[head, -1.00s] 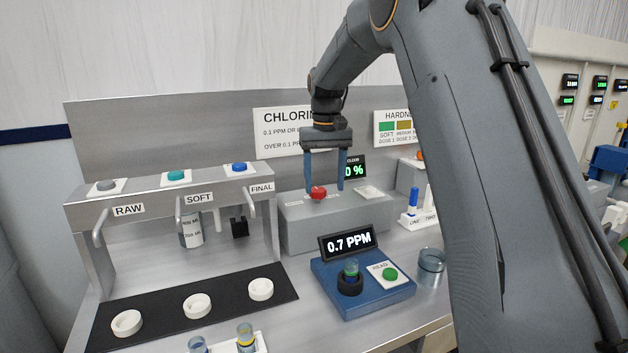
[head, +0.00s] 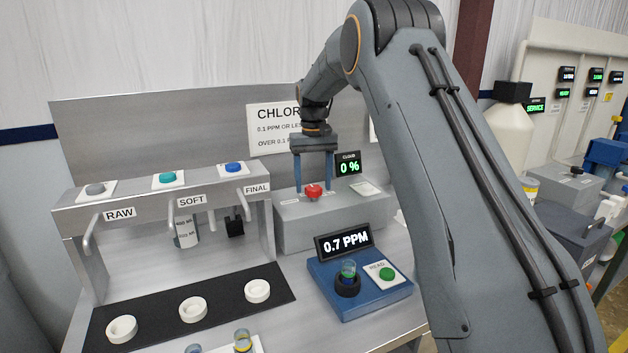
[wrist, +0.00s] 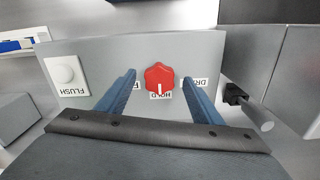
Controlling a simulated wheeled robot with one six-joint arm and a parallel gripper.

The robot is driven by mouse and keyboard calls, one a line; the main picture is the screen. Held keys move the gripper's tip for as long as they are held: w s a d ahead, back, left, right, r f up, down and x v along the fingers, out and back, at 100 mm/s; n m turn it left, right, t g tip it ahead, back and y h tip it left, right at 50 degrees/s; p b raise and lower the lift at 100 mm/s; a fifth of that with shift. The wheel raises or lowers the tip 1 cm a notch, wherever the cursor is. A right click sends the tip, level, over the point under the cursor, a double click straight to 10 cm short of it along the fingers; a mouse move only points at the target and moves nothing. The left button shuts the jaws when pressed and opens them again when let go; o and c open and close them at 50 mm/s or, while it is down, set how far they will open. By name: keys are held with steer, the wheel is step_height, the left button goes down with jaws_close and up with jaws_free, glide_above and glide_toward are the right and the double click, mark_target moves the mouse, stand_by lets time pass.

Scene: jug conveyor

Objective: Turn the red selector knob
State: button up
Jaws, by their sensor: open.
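The red selector knob (head: 313,192) sits on top of a grey box (head: 330,225) at the back of the bench. In the wrist view the knob (wrist: 159,77) is scalloped, with a white pointer mark towards the HOLD label (wrist: 161,96). Labels to its sides are partly hidden by the fingers. My gripper (head: 313,188) points down over the box with its blue fingers open. In the wrist view my gripper (wrist: 161,78) has one finger on each side of the knob, with visible gaps. Nothing is held.
A white FLUSH button (wrist: 63,72) is on the same box. A blue meter (head: 360,285) reading 0.7 PPM sits in front. The tap stand (head: 160,195) is at the left.

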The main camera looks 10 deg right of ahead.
steer(key=shift+d+f, duration=0.1)
steer(key=shift+f, duration=0.1)
steer(key=c, duration=1.1)
steer(key=shift+o, duration=0.2)
steer(key=shift+n, duration=0.3)
steer(key=n, duration=0.5)
steer(key=shift+n+b, duration=0.3)
steer(key=shift+b, duration=0.05)
steer(key=n, duration=0.5)
steer(key=shift+w+r+n, duration=0.1)
steer(key=shift+n, duration=0.2)
